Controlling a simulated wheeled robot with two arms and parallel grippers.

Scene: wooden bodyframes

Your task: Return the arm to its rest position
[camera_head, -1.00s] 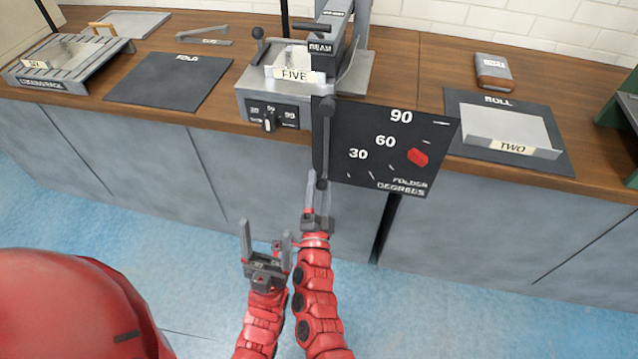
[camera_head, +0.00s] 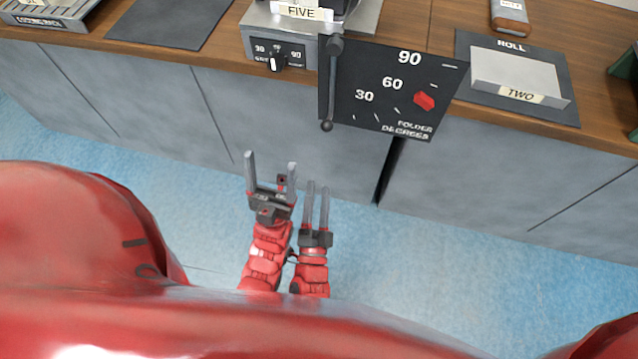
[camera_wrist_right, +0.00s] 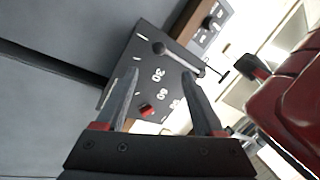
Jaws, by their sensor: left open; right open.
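My left gripper (camera_head: 271,172) is open and empty in front of the grey cabinet doors, below the counter's front edge. My right gripper (camera_head: 318,195) is just to its right in the head view, open and empty. In the right wrist view the two fingers of my right gripper (camera_wrist_right: 160,105) stand apart with nothing between them. Both grippers are apart from the folder degrees board (camera_head: 390,88) and its lever (camera_head: 332,85), which show above them. The board also shows beyond the fingers in the right wrist view (camera_wrist_right: 145,65).
The wooden counter (camera_head: 430,20) holds a folder marked FIVE (camera_head: 268,20), a ROLL mat (camera_head: 560,110) with a bent metal piece marked TWO (camera_head: 515,72), a dark mat (camera_head: 165,25) and a rack (camera_head: 45,14). The blue floor (camera_head: 440,250) is clear.

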